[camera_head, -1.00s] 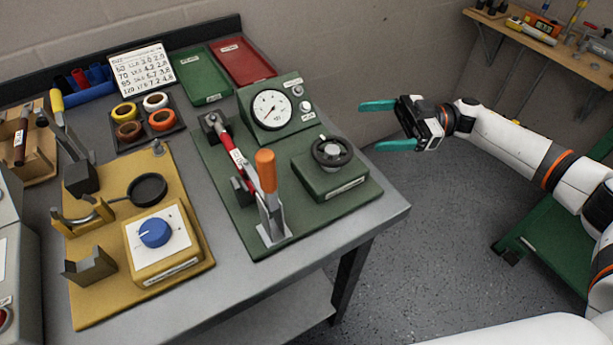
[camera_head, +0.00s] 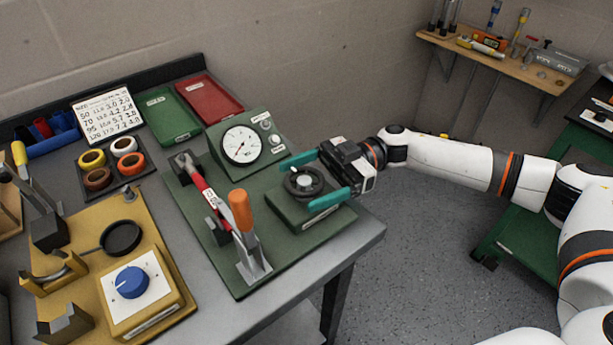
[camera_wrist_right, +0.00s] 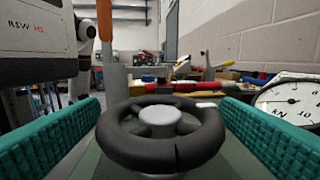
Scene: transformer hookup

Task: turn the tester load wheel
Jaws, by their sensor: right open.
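The tester load wheel (camera_head: 304,182) is a dark round handwheel with a grey hub on a green box (camera_head: 325,216) at the right of the green tester board. My right gripper (camera_head: 307,178) is open, its two teal fingers on either side of the wheel. In the right wrist view the wheel (camera_wrist_right: 161,132) stands between the fingers, with a gap showing at each side. The tester dial (camera_head: 241,145) has a white face and stands behind the wheel to the left; it shows partly in the wrist view (camera_wrist_right: 290,103). My left gripper is not in view.
An orange-handled lever clamp (camera_head: 241,212) with a red bar (camera_head: 202,187) stands left of the wheel. A yellow board (camera_head: 170,228) with a blue knob (camera_head: 132,282) lies further left. Green (camera_head: 172,134) and red trays (camera_head: 209,110) lie at the back. The table's edge is right of the wheel.

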